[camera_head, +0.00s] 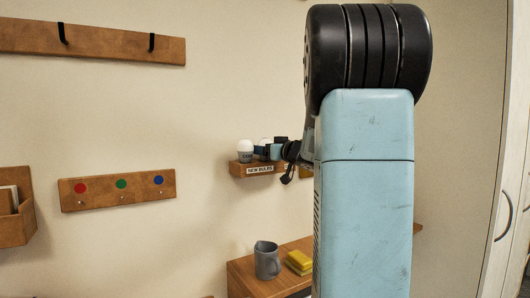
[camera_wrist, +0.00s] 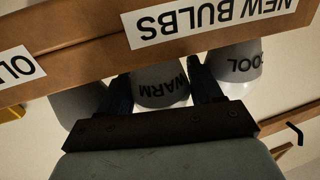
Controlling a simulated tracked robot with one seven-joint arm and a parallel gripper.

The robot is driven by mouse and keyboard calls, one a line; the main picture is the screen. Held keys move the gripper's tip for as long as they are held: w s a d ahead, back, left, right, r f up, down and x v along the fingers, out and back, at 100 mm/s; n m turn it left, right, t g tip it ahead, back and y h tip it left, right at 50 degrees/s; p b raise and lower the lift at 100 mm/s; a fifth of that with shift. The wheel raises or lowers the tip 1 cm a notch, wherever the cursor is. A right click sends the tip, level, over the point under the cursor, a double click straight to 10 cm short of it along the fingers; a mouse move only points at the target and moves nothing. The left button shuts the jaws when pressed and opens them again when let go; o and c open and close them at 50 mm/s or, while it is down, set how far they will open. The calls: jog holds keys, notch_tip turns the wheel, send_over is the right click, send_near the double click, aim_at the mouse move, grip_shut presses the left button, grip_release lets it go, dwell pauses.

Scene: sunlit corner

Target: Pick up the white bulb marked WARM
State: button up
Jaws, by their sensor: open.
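The white bulb marked WARM (camera_wrist: 160,90) shows in the wrist view, its lettering upside down, at the front edge of a wooden shelf (camera_wrist: 75,65) labelled NEW BULBS. My gripper (camera_wrist: 161,76) is open, with one dark finger on each side of this bulb. I cannot tell whether the fingers touch it. The bulb's far part is hidden behind the shelf edge. In the head view my gripper (camera_head: 270,149) is at the small wall shelf (camera_head: 238,170), largely hiding the bulb there.
A bulb marked COOL (camera_wrist: 241,63) stands just right of my fingers in the wrist view, and another pale bulb (camera_wrist: 78,104) close on the left. Below the shelf, a grey mug (camera_head: 267,262) and yellow sponge (camera_head: 299,261) stand on a wooden surface (camera_head: 240,278).

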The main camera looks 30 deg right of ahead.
jog(key=c, duration=0.6)
jog(key=shift+r, duration=0.15)
jog(key=shift+c, duration=0.2)
